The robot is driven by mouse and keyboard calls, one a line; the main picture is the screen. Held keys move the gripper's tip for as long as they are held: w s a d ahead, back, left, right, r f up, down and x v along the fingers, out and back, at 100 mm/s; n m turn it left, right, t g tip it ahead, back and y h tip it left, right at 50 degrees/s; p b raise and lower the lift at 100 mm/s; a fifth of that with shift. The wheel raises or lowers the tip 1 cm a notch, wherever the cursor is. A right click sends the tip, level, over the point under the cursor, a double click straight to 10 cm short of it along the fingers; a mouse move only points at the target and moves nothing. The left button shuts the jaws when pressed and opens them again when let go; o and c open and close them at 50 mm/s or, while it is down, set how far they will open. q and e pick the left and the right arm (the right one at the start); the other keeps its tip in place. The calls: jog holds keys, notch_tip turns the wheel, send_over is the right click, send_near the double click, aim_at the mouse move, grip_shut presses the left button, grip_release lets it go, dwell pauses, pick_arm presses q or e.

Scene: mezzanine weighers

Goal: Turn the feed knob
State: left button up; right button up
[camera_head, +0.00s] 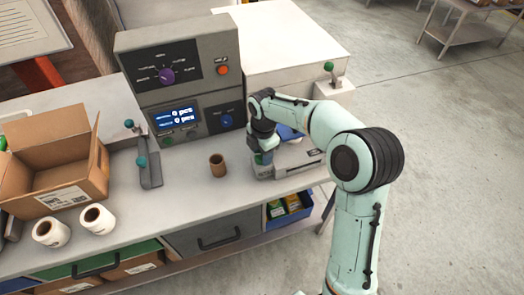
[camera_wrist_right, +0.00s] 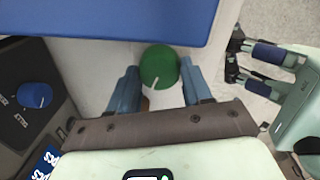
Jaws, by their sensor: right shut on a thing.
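A round green knob (camera_wrist_right: 158,68) with a white pointer line shows in the right wrist view, between the two blue fingers of my right gripper (camera_wrist_right: 161,88). The gripper is shut on it, and the fingers stand at its two sides. In the head view my right gripper (camera_head: 262,150) points down at the front left of the low weigher (camera_head: 296,160), and mostly hides the knob. A purple knob (camera_head: 167,76) and a blue knob (camera_head: 227,121) sit on the grey panel unit. Their labels are too small to read.
A brown cup (camera_head: 217,165) stands left of the gripper. A lever with teal balls (camera_head: 148,170), white rolls (camera_head: 97,219) and an open cardboard box (camera_head: 62,192) are farther left. A green-topped lever (camera_head: 330,72) stands at the right. Bench space in front of the cup is clear.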

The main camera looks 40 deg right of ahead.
jog(key=m, duration=0.4)
jog(key=shift+m, duration=0.3)
jog(key=m, duration=0.3)
jog(key=shift+w+m+p, duration=0.1)
jog(key=shift+m+p, duration=0.2)
jog(key=shift+p, duration=0.1)
jog(key=m, duration=0.7)
jog(key=shift+r+h+p, duration=0.1)
jog(key=shift+h+p, duration=0.2)
jog(key=m, duration=0.4)
jog(key=shift+w+g, duration=0.1)
jog(key=shift+g, duration=0.2)
jog(key=m, duration=0.3)
jog(key=shift+m+p, duration=0.3)
jog(key=m, duration=0.3)
pick_arm(q)
jog(key=shift+w+r+p, duration=0.2)
jog(key=shift+w+r, duration=0.5)
jog(key=shift+r, duration=0.25)
jog(key=shift+w+r+p, duration=0.15)
jog(key=shift+w+r, duration=0.5)
jog(key=shift+r, duration=0.25)
pick_arm(e)
jog(key=shift+d+m+g, duration=0.1)
jog(key=shift+m+g, duration=0.2)
jog(key=shift+m, duration=1.8)
